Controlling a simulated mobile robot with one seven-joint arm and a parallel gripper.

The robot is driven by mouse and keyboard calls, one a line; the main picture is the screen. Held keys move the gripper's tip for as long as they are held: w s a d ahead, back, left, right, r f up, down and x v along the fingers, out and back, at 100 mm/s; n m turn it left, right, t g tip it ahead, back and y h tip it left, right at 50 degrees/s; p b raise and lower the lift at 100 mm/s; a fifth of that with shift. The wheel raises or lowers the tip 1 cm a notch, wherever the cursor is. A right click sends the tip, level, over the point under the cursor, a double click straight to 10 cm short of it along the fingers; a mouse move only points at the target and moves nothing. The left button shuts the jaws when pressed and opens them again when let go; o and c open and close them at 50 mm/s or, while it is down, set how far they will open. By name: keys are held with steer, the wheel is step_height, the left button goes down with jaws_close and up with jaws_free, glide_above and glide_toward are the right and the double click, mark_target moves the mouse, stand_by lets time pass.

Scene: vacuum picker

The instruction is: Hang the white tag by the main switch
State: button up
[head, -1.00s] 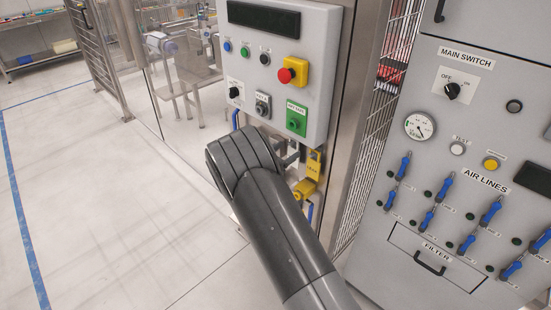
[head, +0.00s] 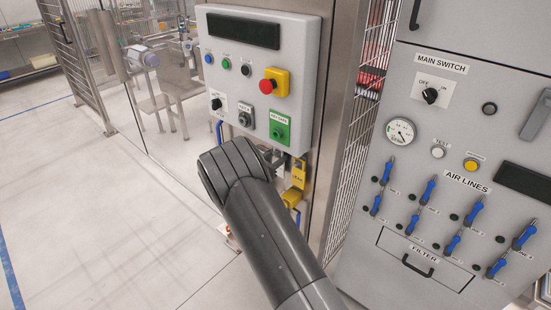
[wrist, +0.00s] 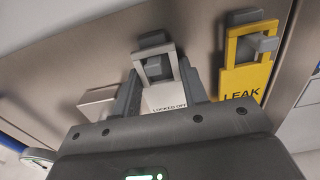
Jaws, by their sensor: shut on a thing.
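The white tag (wrist: 165,98), lettered LOCKED OFF, is between the two fingers of my gripper (wrist: 158,80) in the wrist view. My gripper is shut on it. The tag's open top frame is around a grey hook (wrist: 153,42) on the steel post. In the head view my gripper (head: 276,160) is just below the grey control box, and my arm hides most of the tag. The main switch (head: 430,95) is a black knob on a white plate, with OFF at its left, on the grey cabinet at the right.
A yellow LEAK tag (wrist: 242,80) hangs on a hook close to the right of my gripper; it also shows in the head view (head: 298,175). The control box (head: 262,75) is just above. A mesh panel (head: 362,130) stands between the post and the cabinet.

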steer(key=c, duration=0.3)
steer(key=shift+r, duration=0.15)
steer(key=shift+s+a+r, duration=0.1)
steer(key=shift+r, duration=0.2)
steer(key=shift+s+a, duration=0.15)
steer(key=shift+v, duration=2.35)
steer(key=shift+s+a+r, duration=0.1)
steer(key=shift+r+v, duration=0.1)
steer(key=shift+v, duration=1.05)
steer(key=shift+r+v, duration=0.15)
steer(key=shift+v, duration=1)
